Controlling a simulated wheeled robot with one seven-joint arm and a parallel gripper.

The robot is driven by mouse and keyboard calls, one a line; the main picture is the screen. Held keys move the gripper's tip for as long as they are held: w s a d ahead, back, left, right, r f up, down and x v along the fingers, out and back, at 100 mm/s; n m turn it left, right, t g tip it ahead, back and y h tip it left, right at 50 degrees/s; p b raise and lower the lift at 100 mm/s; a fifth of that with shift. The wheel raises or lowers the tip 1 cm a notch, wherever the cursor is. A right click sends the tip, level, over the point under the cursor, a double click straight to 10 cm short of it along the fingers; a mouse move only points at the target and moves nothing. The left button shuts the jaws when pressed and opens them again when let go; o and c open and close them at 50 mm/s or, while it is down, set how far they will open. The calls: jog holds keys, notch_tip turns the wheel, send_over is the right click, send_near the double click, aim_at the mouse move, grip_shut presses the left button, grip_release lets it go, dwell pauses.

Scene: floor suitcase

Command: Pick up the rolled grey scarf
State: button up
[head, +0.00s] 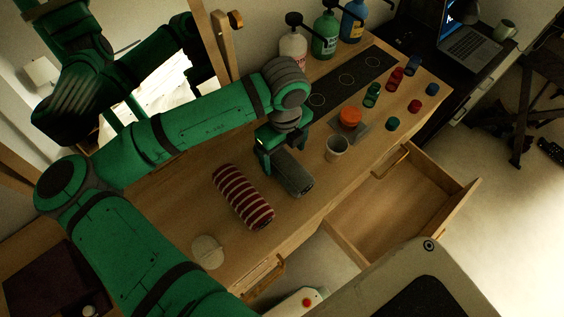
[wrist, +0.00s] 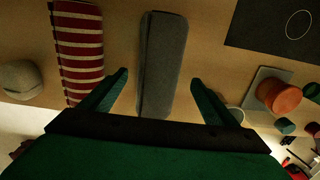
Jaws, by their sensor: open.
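The rolled grey scarf (head: 293,175) lies on the wooden dresser top, to the right of a red-and-white striped roll (head: 243,196). In the wrist view the grey scarf (wrist: 162,65) stands between the lines of my two fingers, with the striped roll (wrist: 80,50) just left of the left finger. My gripper (head: 272,150) is open and empty over the far end of the scarf. In the wrist view my gripper (wrist: 158,78) shows its fingers spread wider than the scarf. Whether a finger touches the scarf I cannot tell.
A cup (head: 336,149) stands right of the scarf, near an orange lidded piece (head: 350,116) on a grey plate. A round pale object (head: 208,252) lies near the front edge. An open, empty drawer (head: 392,205) juts out. Pump bottles (head: 324,36) stand at the back.

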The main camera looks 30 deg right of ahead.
aim_at(284, 161)
jog(key=shift+s+a+f, duration=0.1)
jog(key=shift+s+f, duration=0.05)
jog(key=shift+f, duration=1.2)
jog(key=shift+s+a+f, duration=0.1)
jog(key=shift+f, duration=1.25)
jog(key=shift+d, duration=0.1)
jog(key=c, duration=1.2)
